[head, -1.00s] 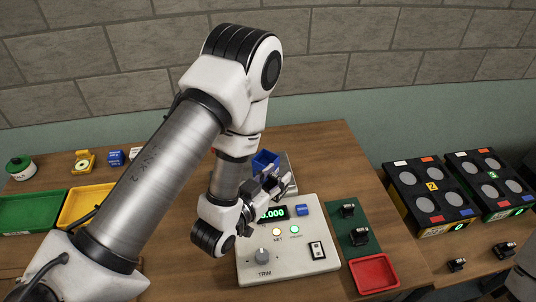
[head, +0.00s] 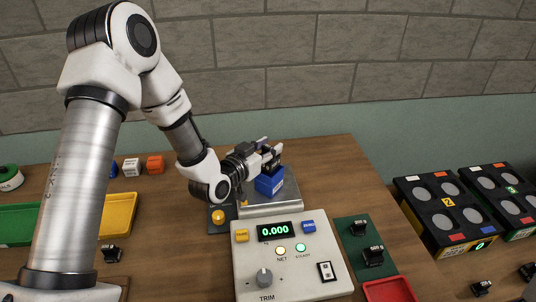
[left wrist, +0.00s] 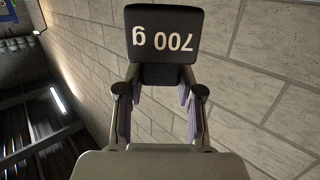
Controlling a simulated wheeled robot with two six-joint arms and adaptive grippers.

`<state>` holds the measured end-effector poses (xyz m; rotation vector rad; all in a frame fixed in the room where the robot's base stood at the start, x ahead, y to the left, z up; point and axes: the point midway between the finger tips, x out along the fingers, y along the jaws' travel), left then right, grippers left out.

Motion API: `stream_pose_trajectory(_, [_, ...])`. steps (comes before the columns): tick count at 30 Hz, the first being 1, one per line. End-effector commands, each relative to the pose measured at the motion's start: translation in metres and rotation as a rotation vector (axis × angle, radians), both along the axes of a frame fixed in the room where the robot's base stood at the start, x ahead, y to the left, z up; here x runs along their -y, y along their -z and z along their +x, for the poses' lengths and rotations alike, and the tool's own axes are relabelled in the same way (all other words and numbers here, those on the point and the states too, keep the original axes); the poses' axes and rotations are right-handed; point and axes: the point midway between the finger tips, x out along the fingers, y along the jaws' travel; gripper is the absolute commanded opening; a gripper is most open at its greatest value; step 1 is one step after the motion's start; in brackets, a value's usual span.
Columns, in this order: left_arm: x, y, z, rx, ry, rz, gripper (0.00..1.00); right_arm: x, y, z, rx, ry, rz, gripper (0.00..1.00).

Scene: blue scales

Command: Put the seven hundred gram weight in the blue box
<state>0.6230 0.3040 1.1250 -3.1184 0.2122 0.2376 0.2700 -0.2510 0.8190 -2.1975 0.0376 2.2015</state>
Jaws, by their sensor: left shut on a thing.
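My left gripper (head: 268,153) is shut on the black seven hundred gram weight (head: 276,160). In the left wrist view the gripper (left wrist: 160,92) pinches the dark weight (left wrist: 165,35), whose white "700 g" marking appears upside down. The blue box (head: 269,184) stands on the metal plate (head: 287,200) of the scale. The weight shows just above the box's top, and the fingers partly cover both. I cannot tell whether the weight touches the box. My right gripper is not in view.
The scale console (head: 290,262) reads 0.000 in front of the plate. A green mat (head: 352,228) with black weights and a red tray (head: 388,290) lie to its right. A yellow tray (head: 119,215) is at left. Bare table lies right of the plate.

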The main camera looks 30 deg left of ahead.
Motion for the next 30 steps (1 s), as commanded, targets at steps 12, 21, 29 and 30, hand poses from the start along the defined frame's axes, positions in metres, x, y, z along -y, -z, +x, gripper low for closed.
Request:
stream_pose_trajectory(12, [0.001,0.034,0.000,0.004,0.000,0.000,0.00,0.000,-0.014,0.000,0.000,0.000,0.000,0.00])
stream_pose_trajectory(21, [0.001,0.037,0.000,0.000,0.000,0.000,0.61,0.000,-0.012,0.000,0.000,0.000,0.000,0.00])
stream_pose_trajectory(29, [0.001,0.036,0.000,0.001,0.000,0.000,0.61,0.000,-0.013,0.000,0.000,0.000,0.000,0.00])
stream_pose_trajectory(30, [0.001,0.033,0.000,0.001,0.000,0.000,0.61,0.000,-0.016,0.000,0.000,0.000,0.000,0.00])
